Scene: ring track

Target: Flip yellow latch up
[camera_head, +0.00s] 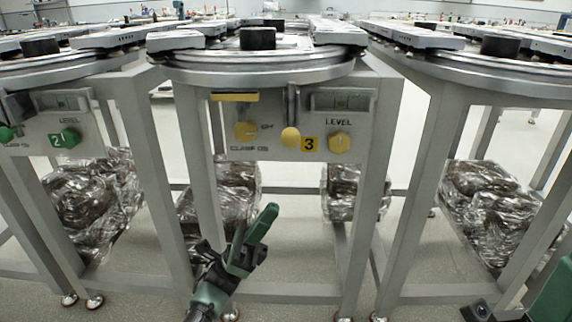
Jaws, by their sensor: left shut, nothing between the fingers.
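The middle station carries a grey panel (222,145) with yellow parts. A flat yellow bar (235,97) lies level at its upper left; it may be the yellow latch. A yellow clamp knob (246,131) is below the bar. A lever with a yellow ball end (291,137) hangs down at the panel's middle, by the yellow "3" tag (309,144). A yellow level knob (340,143) is at the right. My left gripper (270,211) is shut and empty, below the panel and apart from it, pointing up to the right.
A station with green knobs (70,138) stands at left, another (500,80) at right. Plastic-wrapped bundles (90,200) sit low among the metal legs. A leg (372,195) stands right of the panel. Open space lies below the panel.

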